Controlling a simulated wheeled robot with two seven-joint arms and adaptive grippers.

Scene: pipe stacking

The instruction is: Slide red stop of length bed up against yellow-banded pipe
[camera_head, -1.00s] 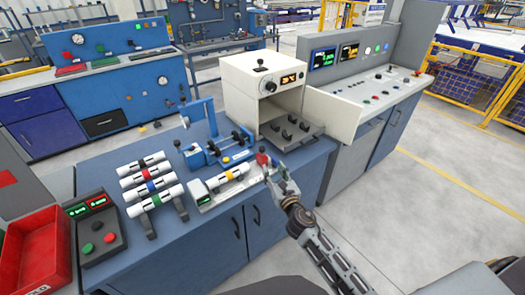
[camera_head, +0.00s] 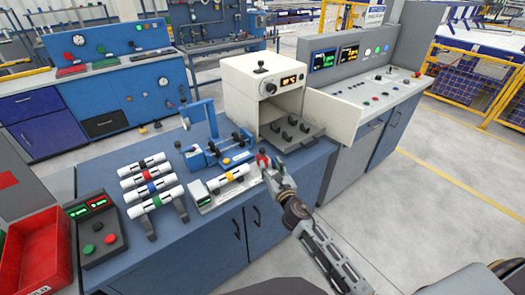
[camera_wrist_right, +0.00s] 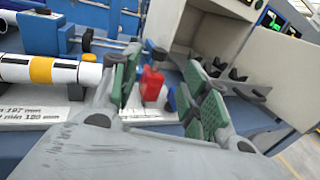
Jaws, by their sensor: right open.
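The yellow-banded pipe (camera_head: 236,174), white with a yellow band and dark marks, lies on the pale length bed (camera_head: 212,203). In the right wrist view the pipe (camera_wrist_right: 42,70) is at the left. The red stop (camera_wrist_right: 151,84) stands beyond the pipe's right end, with a gap between them. My right gripper (camera_wrist_right: 165,92) is open, its green-padded fingers on either side of the red stop; I cannot tell whether either pad touches it. In the head view my right gripper (camera_head: 272,172) is at the bed's right end. My left gripper is not in view.
Several banded pipes lie on a rack (camera_head: 150,228) to the left. A blue clamp fixture (camera_head: 215,150) stands behind the bed, and a white cabinet with an open tray (camera_head: 292,140) is behind the gripper. A red bin (camera_head: 35,255) is at far left.

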